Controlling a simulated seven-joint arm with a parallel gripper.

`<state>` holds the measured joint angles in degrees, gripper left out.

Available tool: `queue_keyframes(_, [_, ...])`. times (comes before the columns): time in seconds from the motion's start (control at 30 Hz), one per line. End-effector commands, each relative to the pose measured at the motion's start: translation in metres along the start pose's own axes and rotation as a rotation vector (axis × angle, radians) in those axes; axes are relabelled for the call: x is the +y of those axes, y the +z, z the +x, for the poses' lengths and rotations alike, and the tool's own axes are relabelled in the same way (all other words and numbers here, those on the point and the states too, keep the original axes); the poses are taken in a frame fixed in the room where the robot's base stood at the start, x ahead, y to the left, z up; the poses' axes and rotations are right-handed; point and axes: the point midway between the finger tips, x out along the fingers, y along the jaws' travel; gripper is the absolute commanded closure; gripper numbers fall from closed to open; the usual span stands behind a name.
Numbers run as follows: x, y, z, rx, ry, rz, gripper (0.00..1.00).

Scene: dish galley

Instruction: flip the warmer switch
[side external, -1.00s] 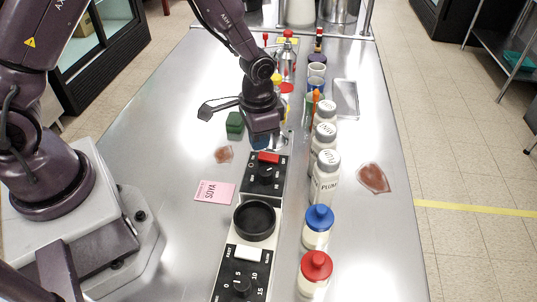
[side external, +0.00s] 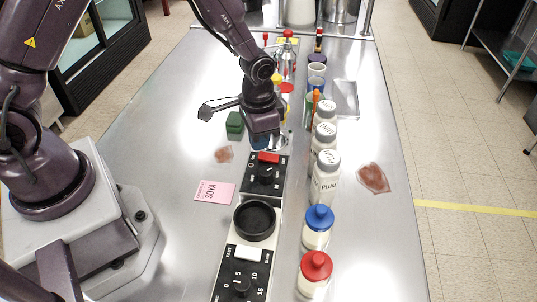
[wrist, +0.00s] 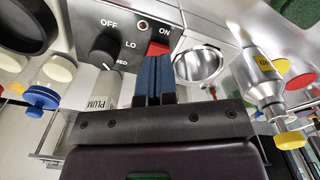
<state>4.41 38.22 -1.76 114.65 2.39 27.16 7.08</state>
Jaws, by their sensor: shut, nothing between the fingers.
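The warmer's black control panel (side external: 256,184) lies on the steel counter, with a red rocker switch (side external: 268,157) at its far end and a black knob (side external: 266,176). In the wrist view the red switch (wrist: 156,49) sits beside the word ON, and the knob (wrist: 104,50) is marked OFF, LO and MED. My gripper (wrist: 153,60) is shut and empty, its blue fingertips over the panel beside the switch and partly covering it. Whether they touch the switch I cannot tell.
A row of white-lidded jars (side external: 326,165), with blue-lidded (side external: 318,225) and red-lidded (side external: 315,270) ones nearer, stands right of the panel. A black round dish (side external: 254,221) and a second panel (side external: 240,275) lie nearer. A pink SOYA card (side external: 214,192) and a green block (side external: 235,124) are left.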

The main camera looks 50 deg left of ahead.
Motion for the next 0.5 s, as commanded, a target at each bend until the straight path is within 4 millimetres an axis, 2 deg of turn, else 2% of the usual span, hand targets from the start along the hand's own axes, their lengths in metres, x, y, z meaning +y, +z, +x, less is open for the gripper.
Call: queue_keyframes(0.5, [0.0000,-0.0001,0.0081,-0.001,0.000,0.000,1.00])
